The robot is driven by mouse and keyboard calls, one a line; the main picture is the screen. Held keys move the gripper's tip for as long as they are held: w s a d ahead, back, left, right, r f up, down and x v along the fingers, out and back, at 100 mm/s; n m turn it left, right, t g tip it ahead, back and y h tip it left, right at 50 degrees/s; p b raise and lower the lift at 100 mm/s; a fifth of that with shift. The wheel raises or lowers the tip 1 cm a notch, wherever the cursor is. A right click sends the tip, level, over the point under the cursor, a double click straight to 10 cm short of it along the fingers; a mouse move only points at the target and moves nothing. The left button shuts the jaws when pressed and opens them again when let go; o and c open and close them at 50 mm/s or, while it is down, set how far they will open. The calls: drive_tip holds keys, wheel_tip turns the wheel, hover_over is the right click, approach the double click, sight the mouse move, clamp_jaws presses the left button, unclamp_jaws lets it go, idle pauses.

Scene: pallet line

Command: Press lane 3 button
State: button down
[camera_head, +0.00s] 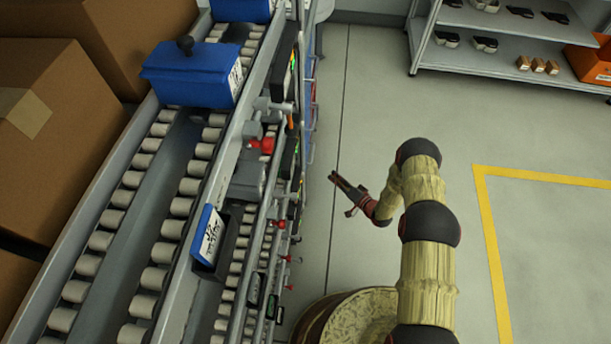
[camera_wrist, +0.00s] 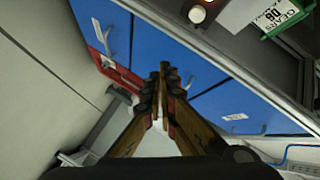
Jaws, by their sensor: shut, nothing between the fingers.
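My gripper (camera_head: 335,178) is shut and empty, over the grey floor to the right of the roller lanes in the head view. Its fingers point left toward the side of the lanes, with a gap between. In the wrist view the closed fingertips (camera_wrist: 164,72) are in front of blue panels. A round, pale, lit button (camera_wrist: 197,14) shows at the top edge of the wrist view, apart from the fingers. I cannot tell which lane this button belongs to. No lane 3 marking is readable in either view.
Roller lanes (camera_head: 127,230) run along the left, with a blue bin (camera_head: 195,80) on them. Red knobs (camera_head: 266,146) and rails stick out on their right side. Cardboard boxes (camera_head: 70,130) stand far left. A shelf (camera_head: 480,60) stands back right. The floor between is clear.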

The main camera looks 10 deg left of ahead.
sight(303, 175)
drive_tip(key=shift+a+f, duration=0.1)
drive_tip(key=shift+a, duration=0.05)
drive_tip(key=a, duration=0.8)
drive_tip(key=shift+w+a, duration=0.15)
drive_tip(key=shift+a, duration=0.1)
drive_tip(key=shift+a, duration=0.2)
idle(1.4)
drive_tip(key=shift+a, duration=0.25)
drive_tip(key=shift+a, duration=0.45)
idle(0.8)
drive_tip(key=shift+d, duration=0.9)
